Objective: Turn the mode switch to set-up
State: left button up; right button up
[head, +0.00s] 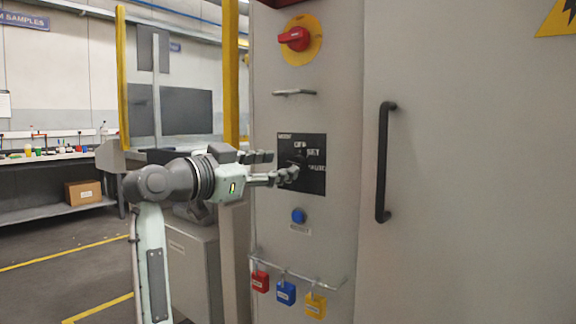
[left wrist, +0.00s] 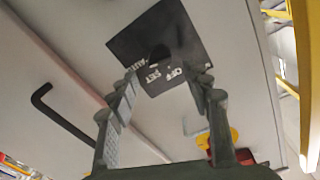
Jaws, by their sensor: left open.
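The mode switch is a dark knob (left wrist: 159,53) on a black plate (head: 316,184) on the grey cabinet front. White lettering on the plate reads OFF and SET, with a third label too blurred to read surely. In the head view the knob is hard to make out, dark on dark and partly behind my fingers. My left gripper (head: 282,165) is in front of the plate, its fingers pointing at it. In the left wrist view the gripper (left wrist: 160,82) is open, with the knob between and beyond its fingertips. I cannot tell which label the knob points to. My right gripper is not in view.
A red rotary switch (head: 295,39) on yellow is above the plate. A small rail (head: 294,93) juts out between them. A blue button (head: 298,216) and hanging red, blue and yellow padlocks (head: 286,293) are below. A black door handle (head: 382,162) stands to the right.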

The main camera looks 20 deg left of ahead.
aim_at(291, 163)
pick_arm(q)
jog(key=shift+x, duration=2.2)
jog(key=shift+a, duration=0.1)
jog(key=shift+c, duration=0.6)
jog(key=c, duration=1)
